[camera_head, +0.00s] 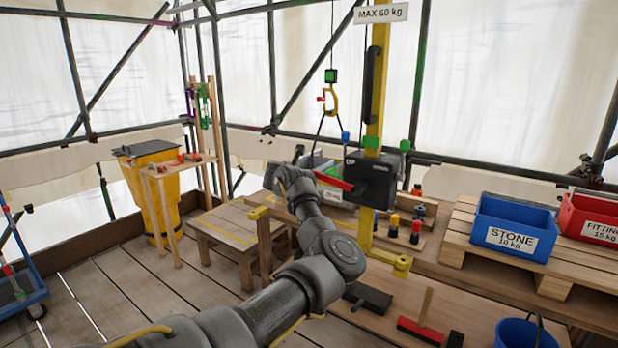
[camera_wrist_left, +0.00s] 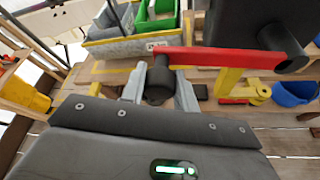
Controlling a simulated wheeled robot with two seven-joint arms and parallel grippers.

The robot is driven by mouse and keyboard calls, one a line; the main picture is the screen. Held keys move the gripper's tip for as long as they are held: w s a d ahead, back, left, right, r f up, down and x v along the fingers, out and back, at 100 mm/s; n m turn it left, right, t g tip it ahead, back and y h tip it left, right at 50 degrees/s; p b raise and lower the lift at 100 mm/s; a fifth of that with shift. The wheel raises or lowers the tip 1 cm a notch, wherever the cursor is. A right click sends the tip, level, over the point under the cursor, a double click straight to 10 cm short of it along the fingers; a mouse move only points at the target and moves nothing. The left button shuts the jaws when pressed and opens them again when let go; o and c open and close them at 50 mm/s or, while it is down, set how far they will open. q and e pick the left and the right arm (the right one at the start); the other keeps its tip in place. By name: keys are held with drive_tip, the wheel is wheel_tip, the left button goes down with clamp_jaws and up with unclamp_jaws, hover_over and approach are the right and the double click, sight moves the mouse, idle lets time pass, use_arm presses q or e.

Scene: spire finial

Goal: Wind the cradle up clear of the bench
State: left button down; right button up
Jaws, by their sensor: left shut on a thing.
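The winch (camera_head: 370,180) is a black box on the yellow post, with a red crank arm (camera_head: 334,181) pointing left. The red crank arm also crosses the left wrist view (camera_wrist_left: 225,58). My left gripper (camera_wrist_left: 159,84) is shut on the dark crank grip (camera_wrist_left: 159,80) at the arm's end. In the head view my left wrist partly hides that grip. The cradle (camera_wrist_left: 120,45) is a grey tray holding green and white bins, behind the winch. In the head view it is mostly hidden. Its black slings rise to a yellow hook (camera_head: 331,100). I cannot tell whether it touches the bench.
A yellow-marked wooden bench (camera_head: 226,222) stands left of the winch. A blue STONE bin (camera_head: 513,226) and a red FITTING bin (camera_head: 590,216) sit on a pallet at right. Several coloured items stand right of the post. A yellow chute (camera_head: 147,190) stands at back left.

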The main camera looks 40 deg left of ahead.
use_arm(q)
drive_tip(key=shift+f, duration=0.5)
drive_tip(key=c, duration=1.1)
unclamp_jaws()
drive_tip(key=shift+o, duration=0.2)
drive_tip(key=shift+r, duration=0.1)
drive_tip(key=p+v, duration=0.1)
drive_tip(key=v, duration=0.9)
drive_tip(key=shift+s+p, duration=0.35)
drive_tip(key=shift+s, duration=0.05)
drive_tip(key=shift+w, duration=0.1)
